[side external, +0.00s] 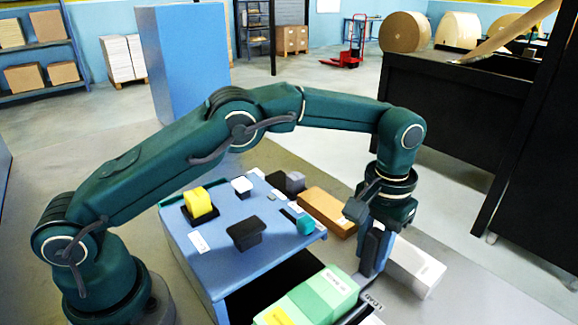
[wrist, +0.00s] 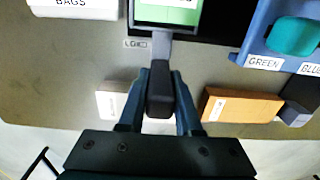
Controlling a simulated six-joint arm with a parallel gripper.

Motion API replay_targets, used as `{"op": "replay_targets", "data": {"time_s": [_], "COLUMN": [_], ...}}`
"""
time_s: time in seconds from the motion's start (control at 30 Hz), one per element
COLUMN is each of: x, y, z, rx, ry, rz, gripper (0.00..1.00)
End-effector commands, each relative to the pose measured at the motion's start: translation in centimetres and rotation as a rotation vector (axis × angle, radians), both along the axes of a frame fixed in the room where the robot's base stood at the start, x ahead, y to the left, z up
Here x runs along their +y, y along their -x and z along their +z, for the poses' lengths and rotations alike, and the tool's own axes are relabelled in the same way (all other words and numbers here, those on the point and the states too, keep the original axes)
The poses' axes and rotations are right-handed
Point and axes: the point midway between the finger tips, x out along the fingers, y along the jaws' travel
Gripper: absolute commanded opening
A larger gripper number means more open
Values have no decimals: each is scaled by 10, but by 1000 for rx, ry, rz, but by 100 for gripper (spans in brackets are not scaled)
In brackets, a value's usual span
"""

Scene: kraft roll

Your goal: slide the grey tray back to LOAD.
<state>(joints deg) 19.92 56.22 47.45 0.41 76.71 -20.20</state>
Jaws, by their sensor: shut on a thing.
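The grey tray (wrist: 150,29) shows at the top of the wrist view, with a green block (wrist: 168,14) on it. A neck runs from the tray to a dark handle (wrist: 160,92). My gripper (wrist: 160,108) is shut on this handle, one finger on each side. In the side view my gripper (side external: 374,262) points down beside the light green block (side external: 310,298); the tray under it is mostly hidden. The LOAD label (wrist: 136,43) lies on the floor surface beside the neck, and shows in the side view (side external: 371,303) too.
A blue table (side external: 215,255) bears a yellow block (side external: 198,203), a teal block (side external: 305,225) and other small pieces. A dark opening lies below its front. A brown box (side external: 327,210) and a white box (side external: 415,268) are close to my gripper.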

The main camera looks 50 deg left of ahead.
Motion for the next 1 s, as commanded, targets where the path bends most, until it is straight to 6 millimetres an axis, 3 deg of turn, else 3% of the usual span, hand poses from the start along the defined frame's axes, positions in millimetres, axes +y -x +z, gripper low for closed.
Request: {"op": "replay_targets", "data": {"time_s": [0.13,0.17,0.23,0.57,1.0], "x": [-7,-8,-7,-5,-5], "y": [-1,-1,-1,-1,-1], "z": [1,1,1,2,44], "rx": [-11,-11,-11,-7,-10], "ry": [18,18,17,12,14], "rz": [-7,-7,-7,-5,-5], "gripper": [0,37,62,62,62]}}
